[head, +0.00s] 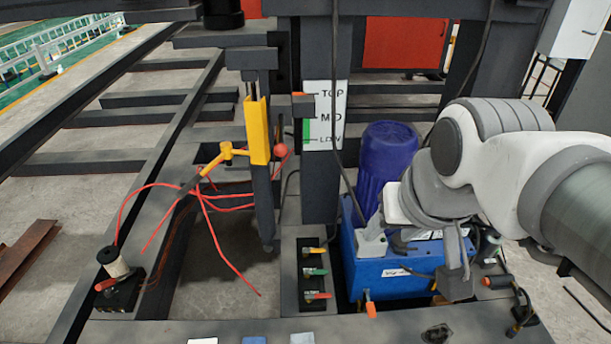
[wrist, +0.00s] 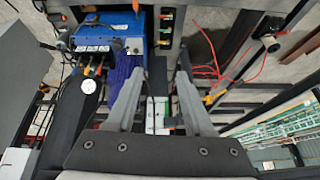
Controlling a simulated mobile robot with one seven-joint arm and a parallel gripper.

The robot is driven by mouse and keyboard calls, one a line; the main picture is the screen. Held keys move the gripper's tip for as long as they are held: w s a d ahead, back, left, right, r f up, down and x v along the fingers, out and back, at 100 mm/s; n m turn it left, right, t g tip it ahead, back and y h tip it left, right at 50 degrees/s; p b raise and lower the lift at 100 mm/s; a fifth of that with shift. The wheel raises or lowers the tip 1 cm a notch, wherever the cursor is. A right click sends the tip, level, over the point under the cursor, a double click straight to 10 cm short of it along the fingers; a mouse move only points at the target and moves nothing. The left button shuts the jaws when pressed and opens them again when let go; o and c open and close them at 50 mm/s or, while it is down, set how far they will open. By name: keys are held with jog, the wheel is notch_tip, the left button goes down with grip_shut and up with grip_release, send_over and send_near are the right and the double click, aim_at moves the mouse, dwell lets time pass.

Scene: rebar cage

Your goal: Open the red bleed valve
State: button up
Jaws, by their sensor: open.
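A small valve with a red handle (head: 319,295) is the nearest of a row on a dark block left of the blue pump unit. Its handle lies sideways across the block. It also shows at the top of the wrist view (wrist: 167,12). A green-handled valve (head: 315,271) and a yellow-handled valve (head: 315,250) sit behind it. My gripper (wrist: 157,82) is open, with nothing between its fingers. In the head view it hangs over the blue pump unit, to the right of the valve row and apart from the red handle.
The blue pump unit (head: 395,279) carries a tall blue-purple motor cover (head: 388,155) and an orange handle (head: 370,308) at its front. A dark post with a TOP/MID/LOW sign (head: 325,116) rises behind the valves. A yellow lever stand (head: 256,130) and loose red cables are to the left.

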jog(key=w+f+m+g+b, duration=0.1)
jog(key=w+f+m+b, duration=0.25)
jog(key=w, duration=0.35)
jog(key=w+f+m+g+b, duration=0.1)
jog(key=w+f+m+b, duration=0.15)
jog(key=w+f, duration=0.35)
jog(key=m+g+b, duration=0.3)
jog(key=m+b, duration=0.8)
jog(key=b, duration=0.4)
send_over(323, 295)
notch_tip(323, 295, down, 48)
notch_tip(323, 295, down, 18)
jog(key=b, duration=0.5)
jog(key=shift+b, duration=0.35)
jog(key=shift+r, duration=0.1)
grip_shut()
